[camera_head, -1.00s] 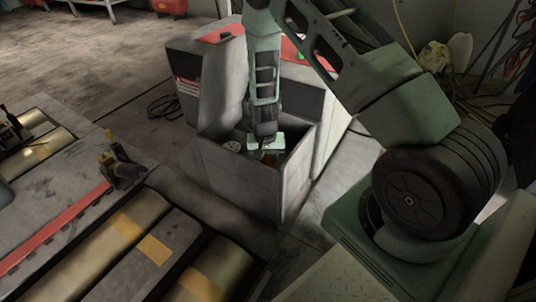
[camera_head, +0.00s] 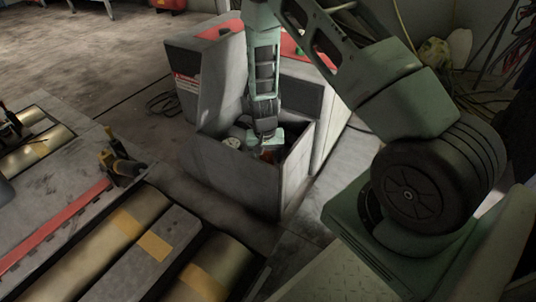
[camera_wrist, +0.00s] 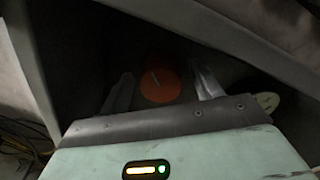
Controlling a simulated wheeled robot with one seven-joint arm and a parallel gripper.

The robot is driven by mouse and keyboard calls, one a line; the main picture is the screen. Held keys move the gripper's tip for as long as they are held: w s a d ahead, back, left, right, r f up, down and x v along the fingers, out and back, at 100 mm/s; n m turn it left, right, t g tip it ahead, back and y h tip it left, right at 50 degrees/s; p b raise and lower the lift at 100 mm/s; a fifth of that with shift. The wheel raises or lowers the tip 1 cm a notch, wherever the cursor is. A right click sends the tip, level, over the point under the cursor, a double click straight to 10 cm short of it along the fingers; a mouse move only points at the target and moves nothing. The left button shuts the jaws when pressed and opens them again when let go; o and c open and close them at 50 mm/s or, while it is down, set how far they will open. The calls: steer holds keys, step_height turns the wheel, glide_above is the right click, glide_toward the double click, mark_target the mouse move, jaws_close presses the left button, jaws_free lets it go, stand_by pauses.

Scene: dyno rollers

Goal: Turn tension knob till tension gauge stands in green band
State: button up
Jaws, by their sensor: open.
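The tension knob (camera_wrist: 160,80) is a round orange-red knob with a pale line mark, inside a dark open box. In the wrist view it lies between and beyond the two fingers of my gripper (camera_wrist: 165,90). The fingers stand apart, one on each side of it; I cannot tell whether they touch it. In the head view my gripper (camera_head: 264,152) reaches down into the box, and a bit of red shows below it. A round pale dial (camera_head: 231,143), likely the tension gauge, sits left of my gripper. Its edge also shows in the wrist view (camera_wrist: 268,101). Its needle and band are unreadable.
The grey box (camera_head: 235,182) has raised walls close around my gripper, with a cabinet (camera_head: 330,100) behind it. Rollers (camera_head: 140,215) with yellow tape lie at the lower left. A yellow-black fitting (camera_head: 120,162) stands nearby. Cables lie on the floor (camera_head: 165,102).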

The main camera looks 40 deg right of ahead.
mark_target(266, 156)
step_height(266, 156, up, 17)
steer(key=p, duration=0.8)
steer(key=shift+a, duration=0.15)
steer(key=s+a+r+n+y, duration=0.1)
steer(key=s+a+r+n, duration=0.3)
steer(key=a+r, duration=0.4)
steer(key=s+a+r+n+y, duration=0.1)
steer(key=s+a+r+n, duration=0.4)
steer(key=a, duration=0.6)
steer(key=s+a+r+n+h, duration=0.1)
steer(key=s+a+r+n, duration=0.25)
steer(key=s, duration=0.45)
steer(key=s+a+r+n, duration=0.2)
steer(key=s+r, duration=0.3)
steer(key=s, duration=0.2)
step_height(266, 156, up, 38)
steer(key=p, duration=3.8)
steer(key=shift+d+p, duration=0.3)
steer(key=shift+p, duration=0.05)
steer(key=shift+s+f, duration=0.1)
steer(key=shift+f, duration=0.05)
